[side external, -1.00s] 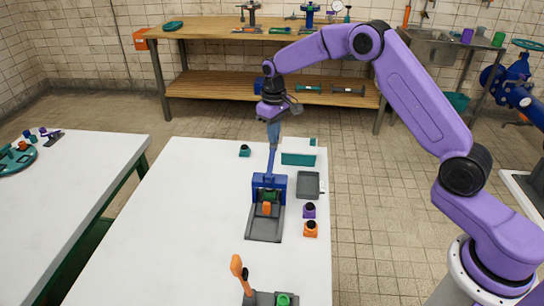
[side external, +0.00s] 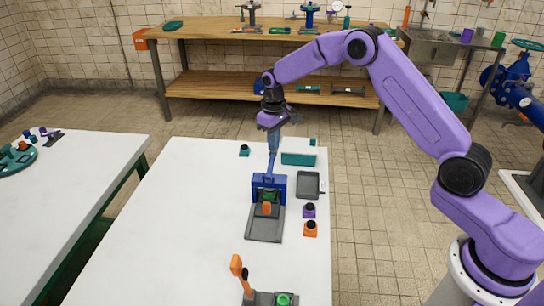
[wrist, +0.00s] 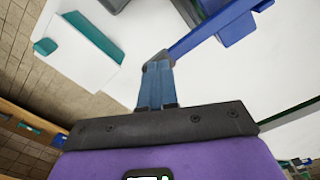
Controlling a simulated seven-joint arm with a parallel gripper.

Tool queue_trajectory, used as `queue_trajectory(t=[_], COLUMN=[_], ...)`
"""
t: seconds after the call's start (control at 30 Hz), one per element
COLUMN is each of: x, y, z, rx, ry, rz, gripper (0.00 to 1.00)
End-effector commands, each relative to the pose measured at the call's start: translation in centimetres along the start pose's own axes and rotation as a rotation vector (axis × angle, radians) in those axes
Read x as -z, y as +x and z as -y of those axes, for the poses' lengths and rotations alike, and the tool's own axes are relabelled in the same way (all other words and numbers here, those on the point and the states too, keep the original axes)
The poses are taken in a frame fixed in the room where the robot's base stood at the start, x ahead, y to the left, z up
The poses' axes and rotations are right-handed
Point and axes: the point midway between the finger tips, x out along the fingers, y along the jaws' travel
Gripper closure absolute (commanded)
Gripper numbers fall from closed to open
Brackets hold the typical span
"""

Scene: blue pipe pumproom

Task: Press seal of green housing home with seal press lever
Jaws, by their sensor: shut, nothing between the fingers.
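The blue seal press (side external: 270,187) stands on the near white table with its lever (side external: 271,163) rising from the top. In the wrist view the blue lever (wrist: 212,28) runs from the upper right to my fingertips. My gripper (side external: 273,149) points down with its fingers shut at the lever's upper end. The wrist view shows the fingertips (wrist: 158,60) together beside the lever's end, with nothing between them; contact is hard to tell. The green housing (side external: 270,196) sits inside the press, partly hidden by its frame. An orange part (side external: 266,208) is in front of it. The seal is too small to make out.
A teal-fronted white bin (side external: 298,159), a grey tray (side external: 309,184), a purple housing (side external: 309,211) and an orange housing (side external: 310,229) stand right of the press. A fixture with an orange handle (side external: 236,265) is at the front. The table left of the press is clear.

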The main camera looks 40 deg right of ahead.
Motion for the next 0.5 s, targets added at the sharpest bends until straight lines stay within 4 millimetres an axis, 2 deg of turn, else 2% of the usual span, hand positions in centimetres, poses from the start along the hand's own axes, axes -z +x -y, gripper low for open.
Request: queue_trajectory(t=[0.5], x=[-0.2], y=[1.9], z=[0.0], rx=[0.001], ry=[0.000], rz=[0.007], gripper=[1.00])
